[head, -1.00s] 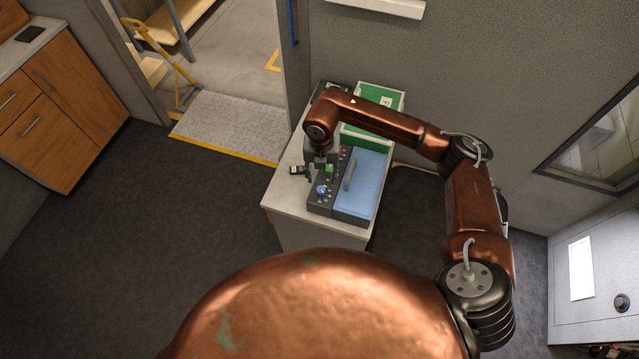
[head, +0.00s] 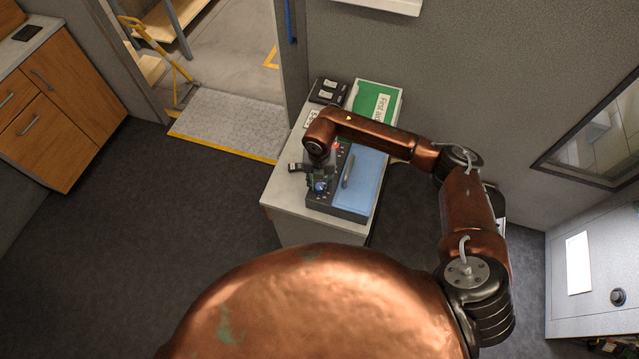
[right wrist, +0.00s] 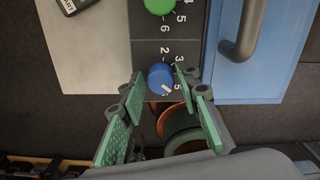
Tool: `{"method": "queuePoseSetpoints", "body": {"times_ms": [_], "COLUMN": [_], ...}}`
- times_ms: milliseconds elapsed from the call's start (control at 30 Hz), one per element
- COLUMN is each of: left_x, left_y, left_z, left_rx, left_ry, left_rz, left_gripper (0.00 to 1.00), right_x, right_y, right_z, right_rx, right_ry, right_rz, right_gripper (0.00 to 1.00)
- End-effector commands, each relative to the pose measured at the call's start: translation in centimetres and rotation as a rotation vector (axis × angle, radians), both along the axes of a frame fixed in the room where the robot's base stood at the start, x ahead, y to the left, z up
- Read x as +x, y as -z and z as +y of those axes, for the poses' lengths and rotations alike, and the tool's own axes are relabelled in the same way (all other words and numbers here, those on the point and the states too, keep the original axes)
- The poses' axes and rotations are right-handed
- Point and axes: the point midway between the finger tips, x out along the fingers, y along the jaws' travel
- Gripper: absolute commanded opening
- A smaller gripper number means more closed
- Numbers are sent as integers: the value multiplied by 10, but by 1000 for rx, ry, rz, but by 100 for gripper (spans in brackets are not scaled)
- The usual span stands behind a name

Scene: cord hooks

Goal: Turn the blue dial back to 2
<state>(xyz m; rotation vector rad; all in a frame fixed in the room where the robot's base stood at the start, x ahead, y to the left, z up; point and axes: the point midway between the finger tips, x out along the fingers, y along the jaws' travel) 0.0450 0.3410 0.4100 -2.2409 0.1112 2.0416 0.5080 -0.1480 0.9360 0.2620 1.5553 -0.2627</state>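The blue dial (right wrist: 160,77) sits on the dark control panel (right wrist: 146,48), with printed numbers around it. Its pale pointer mark is turned to the lower right, near the 5 in the right wrist view; the exact reading is unclear. My right gripper (right wrist: 159,82) is open, with one green-padded finger on each side of the dial. Whether the pads touch it I cannot tell. In the head view the blue dial (head: 320,187) shows just below my right gripper (head: 318,178). My left gripper is not in view.
A green dial (right wrist: 160,4) sits above the blue one in the right wrist view. A blue lid (head: 362,180) with a grey handle (head: 348,170) lies to the right.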

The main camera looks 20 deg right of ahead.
Motion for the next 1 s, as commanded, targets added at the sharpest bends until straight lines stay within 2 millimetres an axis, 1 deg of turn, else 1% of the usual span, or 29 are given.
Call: {"method": "queuePoseSetpoints", "body": {"times_ms": [33,67,400,600,767,1000], "left_x": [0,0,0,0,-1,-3], "left_y": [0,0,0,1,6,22], "left_z": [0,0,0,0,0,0], "left_rx": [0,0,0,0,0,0], "left_ry": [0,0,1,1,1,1], "left_rz": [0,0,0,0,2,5], "left_gripper": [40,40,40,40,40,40], "right_x": [0,0,0,0,0,1], "right_y": [0,0,0,0,1,2], "right_z": [0,0,0,0,0,0], "right_rx": [0,0,0,0,1,-1], "right_ry": [0,0,0,-9,-54,-209], "right_rz": [0,0,0,0,0,-2], "right_gripper": [25,23,0,0,0,0]}}
